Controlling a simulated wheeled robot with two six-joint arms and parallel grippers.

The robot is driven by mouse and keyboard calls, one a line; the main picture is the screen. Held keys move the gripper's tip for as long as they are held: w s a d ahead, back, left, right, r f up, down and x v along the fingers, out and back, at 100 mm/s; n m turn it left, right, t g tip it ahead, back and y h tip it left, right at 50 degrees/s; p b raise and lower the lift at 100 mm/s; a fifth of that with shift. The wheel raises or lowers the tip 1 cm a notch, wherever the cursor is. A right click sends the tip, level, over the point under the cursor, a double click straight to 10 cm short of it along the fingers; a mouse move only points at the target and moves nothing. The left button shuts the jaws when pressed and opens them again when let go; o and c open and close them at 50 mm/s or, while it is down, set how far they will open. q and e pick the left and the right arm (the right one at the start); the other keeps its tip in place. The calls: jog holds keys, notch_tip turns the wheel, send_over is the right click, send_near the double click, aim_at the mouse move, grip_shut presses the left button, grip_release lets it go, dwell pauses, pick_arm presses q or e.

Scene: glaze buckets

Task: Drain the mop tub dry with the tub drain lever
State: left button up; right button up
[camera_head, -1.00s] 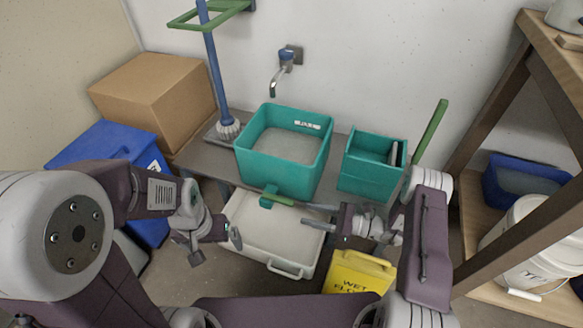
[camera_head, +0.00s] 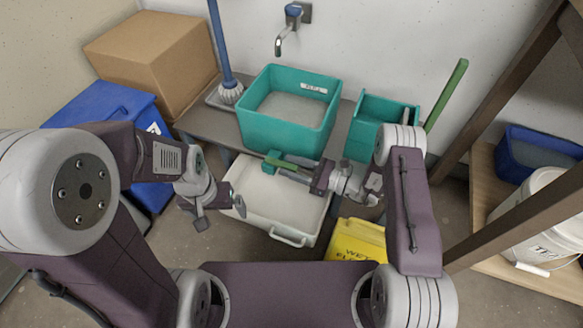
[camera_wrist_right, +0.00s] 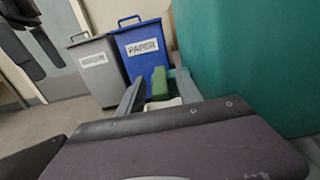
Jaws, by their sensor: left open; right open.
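The teal mop tub (camera_head: 265,133) stands on a grey bench and holds cloudy grey liquid (camera_head: 292,107). Its green drain lever (camera_head: 286,164) sticks out from a teal fitting low on the tub's front. My right gripper (camera_head: 292,170) is at the lever, open. In the right wrist view the lever's green end (camera_wrist_right: 160,83) shows between the two open fingers (camera_wrist_right: 158,92), with the tub wall (camera_wrist_right: 250,60) close on the right. Whether a finger touches the lever is unclear. My left gripper (camera_head: 239,206) is open and empty, lower left of the lever.
A white basin with a handle (camera_head: 300,212) sits below the tub's front. A smaller teal bin (camera_head: 360,140) stands right of the tub, and a yellow wet-floor sign (camera_head: 355,240) lower right. A mop (camera_head: 229,90), a cardboard box (camera_head: 150,60) and blue bin (camera_head: 100,110) are left.

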grip_shut()
dwell(1.3)
